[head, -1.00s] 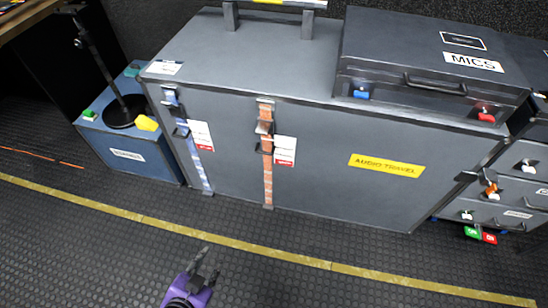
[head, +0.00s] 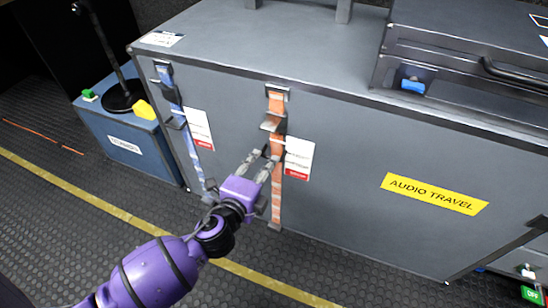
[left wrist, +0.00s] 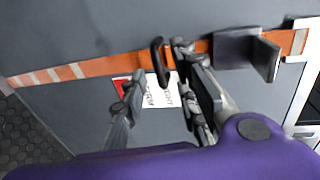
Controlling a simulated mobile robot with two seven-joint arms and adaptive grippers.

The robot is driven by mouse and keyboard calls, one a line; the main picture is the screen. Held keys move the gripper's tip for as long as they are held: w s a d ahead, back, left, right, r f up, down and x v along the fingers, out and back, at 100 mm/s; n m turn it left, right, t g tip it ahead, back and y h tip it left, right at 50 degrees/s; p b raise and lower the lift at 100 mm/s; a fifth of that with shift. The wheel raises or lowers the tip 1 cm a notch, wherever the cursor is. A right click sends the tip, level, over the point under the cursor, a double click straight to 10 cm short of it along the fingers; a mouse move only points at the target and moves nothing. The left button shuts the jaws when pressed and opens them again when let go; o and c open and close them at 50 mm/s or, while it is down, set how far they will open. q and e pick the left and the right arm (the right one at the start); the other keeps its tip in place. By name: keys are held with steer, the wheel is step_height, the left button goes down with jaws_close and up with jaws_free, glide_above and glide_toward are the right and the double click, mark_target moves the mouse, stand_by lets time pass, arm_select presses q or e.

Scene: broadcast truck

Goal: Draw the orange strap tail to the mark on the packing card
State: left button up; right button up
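The orange strap (head: 277,205) runs down the front of the large grey case, through a dark buckle (head: 271,124). It also crosses the left wrist view (left wrist: 105,63), with the buckle (left wrist: 238,48) to the right. A dark pull loop (left wrist: 160,62) stands out from the strap. A white packing card with a red end (head: 299,158) is fixed beside the strap; in the left wrist view my fingers partly hide the card (left wrist: 158,92). My left gripper (head: 263,160) is open, its fingers spread on either side of the loop. I cannot tell whether they touch it. My right gripper is not in view.
The large grey case (head: 345,190) has a blue strap (head: 190,150) and another card (head: 199,129) left of the orange one. A dark smaller case (head: 440,70) sits on top at right. A blue box (head: 140,150) stands at left. The floor in front is clear.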

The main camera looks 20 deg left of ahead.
mark_target(269, 157)
arm_select(q)
steer(key=b+x, duration=0.1)
steer(key=x, duration=0.4)
steer(key=shift+f, duration=0.15)
steer(key=c, duration=0.6)
steer(key=shift+s, duration=0.1)
jaws_close()
steer(key=shift+f, duration=0.15)
